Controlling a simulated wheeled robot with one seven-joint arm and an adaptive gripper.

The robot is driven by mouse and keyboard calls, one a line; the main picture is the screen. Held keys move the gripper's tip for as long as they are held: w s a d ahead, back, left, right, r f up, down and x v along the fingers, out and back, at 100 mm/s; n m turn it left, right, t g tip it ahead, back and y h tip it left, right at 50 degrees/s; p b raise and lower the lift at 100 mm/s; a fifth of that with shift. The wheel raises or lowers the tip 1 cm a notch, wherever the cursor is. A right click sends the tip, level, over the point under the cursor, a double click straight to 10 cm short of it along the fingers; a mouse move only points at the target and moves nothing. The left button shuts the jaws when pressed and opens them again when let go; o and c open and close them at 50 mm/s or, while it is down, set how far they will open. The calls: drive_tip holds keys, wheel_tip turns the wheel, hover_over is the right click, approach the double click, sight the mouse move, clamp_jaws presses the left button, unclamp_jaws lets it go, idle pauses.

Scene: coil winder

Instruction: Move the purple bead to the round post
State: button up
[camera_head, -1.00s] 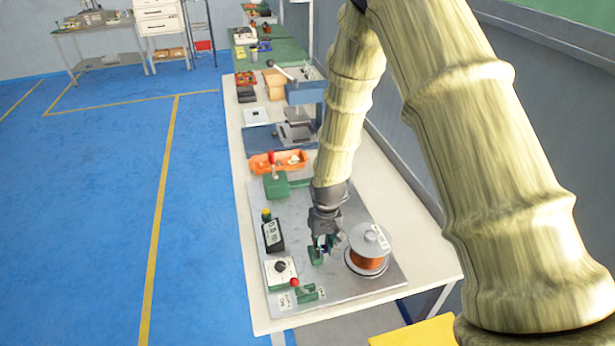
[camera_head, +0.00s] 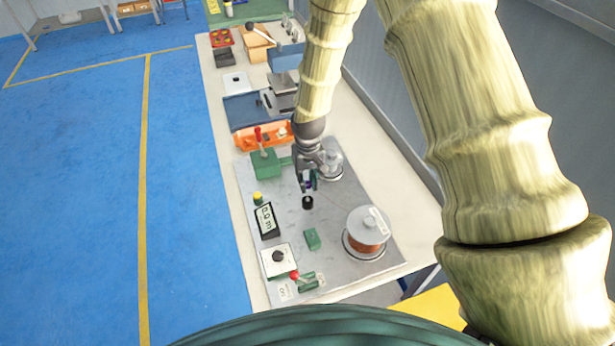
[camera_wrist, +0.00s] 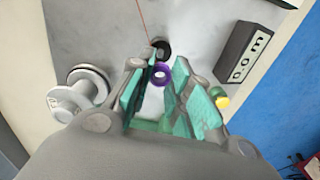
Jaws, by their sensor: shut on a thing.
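The purple bead (camera_wrist: 160,75) is a small ring held between the tips of my gripper (camera_wrist: 168,88). In the head view my gripper (camera_head: 307,182) hangs over the metal plate, and only a speck of purple shows at its tips. A short black round post (camera_head: 307,202) stands just in front of the gripper in that view. In the wrist view the black post (camera_wrist: 162,47) shows just beyond the bead, which looks apart from it. I cannot tell the bead's height over the plate.
A clear spool (camera_head: 331,163) stands close to the gripper, and a copper wire spool (camera_head: 367,232) is nearer right. A green block (camera_head: 312,239), a display box (camera_head: 266,219) and a green lever block (camera_head: 265,163) are around. A thin wire runs toward the black post in the wrist view.

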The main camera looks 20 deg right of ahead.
sight(308, 197)
drive_tip(key=shift+f+b, duration=1.35)
drive_tip(key=shift+f, duration=1)
drive_tip(key=shift+f+b, duration=0.5)
drive_tip(key=shift+f, duration=0.55)
drive_tip(key=o, duration=0.8)
drive_tip(key=shift+s, duration=0.1)
drive_tip(key=shift+r, duration=0.1)
wheel_tip(308, 197, up, 12)
